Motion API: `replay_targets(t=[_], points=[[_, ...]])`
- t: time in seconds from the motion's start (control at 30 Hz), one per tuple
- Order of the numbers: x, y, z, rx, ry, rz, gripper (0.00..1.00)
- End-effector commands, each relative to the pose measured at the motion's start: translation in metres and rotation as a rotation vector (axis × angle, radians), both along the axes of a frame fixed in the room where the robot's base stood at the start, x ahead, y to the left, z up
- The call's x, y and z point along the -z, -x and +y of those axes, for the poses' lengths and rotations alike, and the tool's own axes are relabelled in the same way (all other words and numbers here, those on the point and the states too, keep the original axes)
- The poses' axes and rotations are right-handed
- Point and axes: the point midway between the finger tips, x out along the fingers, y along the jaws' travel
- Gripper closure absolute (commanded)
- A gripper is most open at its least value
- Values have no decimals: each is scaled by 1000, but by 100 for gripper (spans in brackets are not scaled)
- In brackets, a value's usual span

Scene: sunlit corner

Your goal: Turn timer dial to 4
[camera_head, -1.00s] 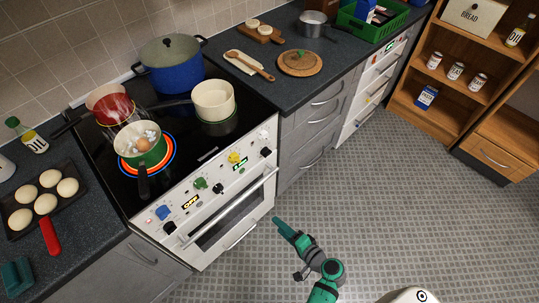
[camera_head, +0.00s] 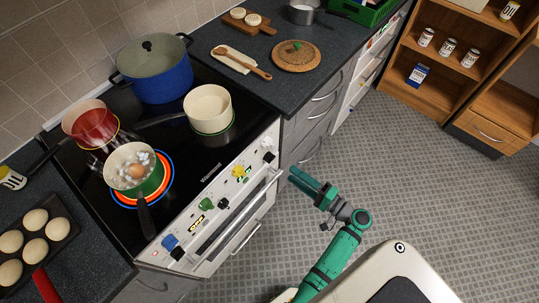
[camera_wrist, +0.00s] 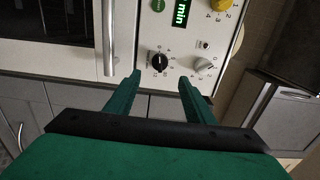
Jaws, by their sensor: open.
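The stove's white front panel (camera_head: 221,196) carries a yellow knob (camera_head: 239,171), a green knob (camera_head: 206,204), a blue knob (camera_head: 170,242) and small black knobs. In the wrist view, a green display reading "min" (camera_wrist: 181,13) is at the top. Below it is a black dial (camera_wrist: 159,61) with a printed scale around it, beside a pale grey knob (camera_wrist: 204,65). The yellow knob (camera_wrist: 222,5), with numbers, is partly cut off. I cannot tell for certain which is the timer dial. My gripper (camera_head: 293,173) is open and empty, apart from the panel; its fingers (camera_wrist: 158,80) point towards the black dial.
The oven door handle (camera_wrist: 108,38) sticks out left of my fingers in the wrist view. On the hob stand a blue pot (camera_head: 163,78), a red pan (camera_head: 91,126), a cream pot (camera_head: 209,108) and a pan with eggs (camera_head: 133,168) on a glowing ring. Floor (camera_head: 425,180) is free to the right.

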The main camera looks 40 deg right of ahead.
Motion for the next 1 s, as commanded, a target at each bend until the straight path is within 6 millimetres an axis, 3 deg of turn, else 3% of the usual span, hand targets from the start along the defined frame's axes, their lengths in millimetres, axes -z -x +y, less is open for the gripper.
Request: replay_targets(t=[0.6, 1.0], points=[[0, -89, 24, 0, 0, 1, 51], [0, -101, 28, 0, 1, 2, 51]])
